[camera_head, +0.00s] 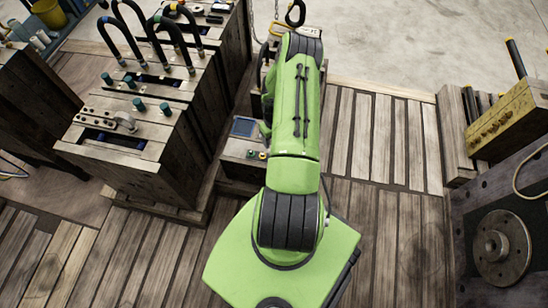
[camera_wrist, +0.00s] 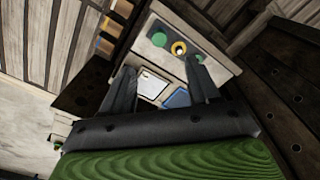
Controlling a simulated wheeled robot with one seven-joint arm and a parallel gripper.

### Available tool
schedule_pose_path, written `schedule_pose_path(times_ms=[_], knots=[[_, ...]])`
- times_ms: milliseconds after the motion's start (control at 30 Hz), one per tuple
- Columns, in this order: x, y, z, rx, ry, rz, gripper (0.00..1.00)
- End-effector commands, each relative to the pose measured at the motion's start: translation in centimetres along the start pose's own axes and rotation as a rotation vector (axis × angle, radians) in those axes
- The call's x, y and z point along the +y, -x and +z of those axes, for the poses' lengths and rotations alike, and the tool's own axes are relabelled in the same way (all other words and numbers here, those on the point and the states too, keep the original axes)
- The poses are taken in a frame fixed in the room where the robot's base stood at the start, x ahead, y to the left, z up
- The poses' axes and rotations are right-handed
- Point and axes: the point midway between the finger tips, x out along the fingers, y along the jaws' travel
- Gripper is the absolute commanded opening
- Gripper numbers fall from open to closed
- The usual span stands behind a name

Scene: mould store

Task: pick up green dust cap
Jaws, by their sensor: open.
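In the wrist view my gripper (camera_wrist: 162,64) is open, its two dark fingers apart with nothing held between them. Beyond the fingertips is a wooden box with a green round piece (camera_wrist: 158,40), a yellow ring (camera_wrist: 179,48) and another green piece (camera_wrist: 199,58) partly behind the right finger. I cannot tell whether one of these is the dust cap. The head view shows several dark green caps standing on a wooden crate, one of them (camera_head: 164,109) at its near right. My arm hides the gripper there.
The wooden crate (camera_head: 125,170) stands left of my arm, with black curved hoses (camera_head: 128,42) behind the caps. The low box with a blue panel (camera_head: 243,127) lies between crate and arm. A dark block with a round flange (camera_head: 502,249) is at right. Slatted floor (camera_head: 385,140) right of my arm is clear.

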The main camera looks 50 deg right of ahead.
Motion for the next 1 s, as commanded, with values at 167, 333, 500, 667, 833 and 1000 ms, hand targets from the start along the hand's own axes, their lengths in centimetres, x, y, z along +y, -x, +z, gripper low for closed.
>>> schedule_pose_path(times_ms=[167,333,500,667,833,1000], knots=[[-0.1,-5.1,0.1,-0.002,-0.002,-0.003,0.61],[0.0,-7.3,0.0,-0.001,-0.001,-0.001,0.61],[0.1,-10.4,0.1,0.0,-0.004,-0.003,0.61],[0.1,-12.4,0.0,0.0,-0.001,-0.001,0.61],[0.2,-12.3,0.0,0.0,0.0,0.0,0.61],[0.2,-12.2,0.0,0.0,0.001,0.0,0.42]])
